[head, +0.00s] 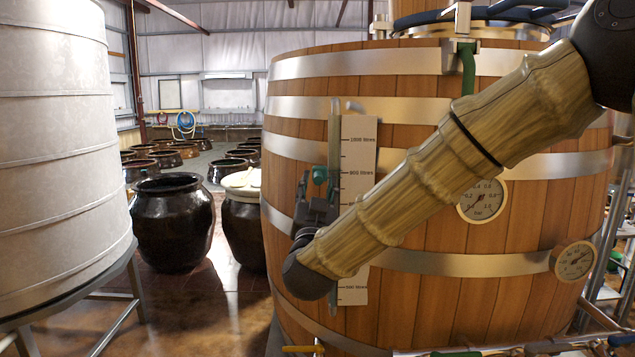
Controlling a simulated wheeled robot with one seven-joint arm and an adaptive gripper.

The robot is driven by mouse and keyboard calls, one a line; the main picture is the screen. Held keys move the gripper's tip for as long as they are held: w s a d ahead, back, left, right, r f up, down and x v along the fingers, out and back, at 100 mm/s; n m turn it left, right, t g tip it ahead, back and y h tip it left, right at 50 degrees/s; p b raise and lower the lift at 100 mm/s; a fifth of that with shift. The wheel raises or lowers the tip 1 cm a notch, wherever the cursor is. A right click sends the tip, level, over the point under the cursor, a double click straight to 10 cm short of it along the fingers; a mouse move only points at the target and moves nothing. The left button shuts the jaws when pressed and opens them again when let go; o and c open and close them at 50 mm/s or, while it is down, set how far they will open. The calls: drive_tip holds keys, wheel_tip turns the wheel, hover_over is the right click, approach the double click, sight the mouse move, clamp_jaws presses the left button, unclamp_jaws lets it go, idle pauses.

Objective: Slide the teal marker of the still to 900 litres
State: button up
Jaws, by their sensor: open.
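The wooden still (430,200) with metal hoops fills the right half of the head view. A white scale board (358,160) on its front reads 1000 litres near the top, with a label that looks like 900 litres below it. The teal marker (320,174) sits at the board's left side, about level with that second label. My gripper (318,184) points up from below, open, with its fingertips beside the marker. I cannot tell whether they touch it. My arm hides the middle of the scale; the 500 litres label shows below it.
Two round gauges (482,199) (574,260) sit on the still's right side. A pale tank (55,130) on a metal stand is at left. Dark jars (172,225) stand on the floor between. Pipes and a yellow handle (302,348) run along the bottom.

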drive_tip(key=v, duration=0.9)
